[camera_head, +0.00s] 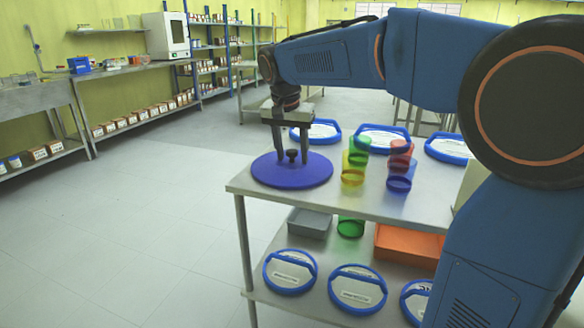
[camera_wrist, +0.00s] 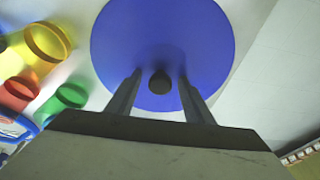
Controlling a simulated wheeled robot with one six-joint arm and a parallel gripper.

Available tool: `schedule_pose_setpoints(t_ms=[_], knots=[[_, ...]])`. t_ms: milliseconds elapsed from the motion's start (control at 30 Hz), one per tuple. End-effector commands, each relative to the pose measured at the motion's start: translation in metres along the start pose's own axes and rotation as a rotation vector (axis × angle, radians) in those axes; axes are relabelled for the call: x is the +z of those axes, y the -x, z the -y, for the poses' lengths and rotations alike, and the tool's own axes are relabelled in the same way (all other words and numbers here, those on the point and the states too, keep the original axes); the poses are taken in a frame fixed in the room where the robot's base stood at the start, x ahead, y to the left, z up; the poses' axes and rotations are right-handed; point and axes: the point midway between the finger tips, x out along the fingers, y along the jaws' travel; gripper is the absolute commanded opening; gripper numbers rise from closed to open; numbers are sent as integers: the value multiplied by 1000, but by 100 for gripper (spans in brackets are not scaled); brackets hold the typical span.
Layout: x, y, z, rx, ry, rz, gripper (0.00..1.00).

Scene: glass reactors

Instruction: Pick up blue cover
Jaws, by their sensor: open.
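The blue cover (camera_head: 312,174) is a flat round disc lying on the metal table near its left corner, with a small dark knob (camera_head: 292,155) standing up at its middle. In the wrist view the cover (camera_wrist: 165,30) fills the upper middle and its knob (camera_wrist: 160,83) shows between the fingers. My gripper (camera_head: 292,158) is open and points down over the cover, with one finger on each side of the knob. In the wrist view both fingers (camera_wrist: 160,80) stand apart from the knob, with a gap on each side.
Yellow, red, green and blue transparent cylinders (camera_head: 353,177) stand right of the cover. Blue-rimmed round items (camera_head: 383,139) lie behind. The metal table's (camera_head: 395,205) lower shelf holds a grey tray (camera_head: 310,223), an orange tray (camera_head: 408,246) and more blue-rimmed items. The floor at left is clear.

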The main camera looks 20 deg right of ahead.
Motion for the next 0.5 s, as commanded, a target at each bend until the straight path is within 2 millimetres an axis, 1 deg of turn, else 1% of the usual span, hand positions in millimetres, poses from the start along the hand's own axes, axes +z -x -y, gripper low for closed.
schedule_pose_setpoints(t_ms=[133,167,200,267,300,333,367,500], knots=[[0,0,0,0,0,0,47],[0,0,0,0,0,0,45],[0,0,0,0,0,0,35],[0,0,0,0,0,0,21],[0,0,0,0,0,0,11],[0,0,0,0,0,0,4],[0,0,0,0,0,0,0],[0,0,0,-1,0,0,0]])
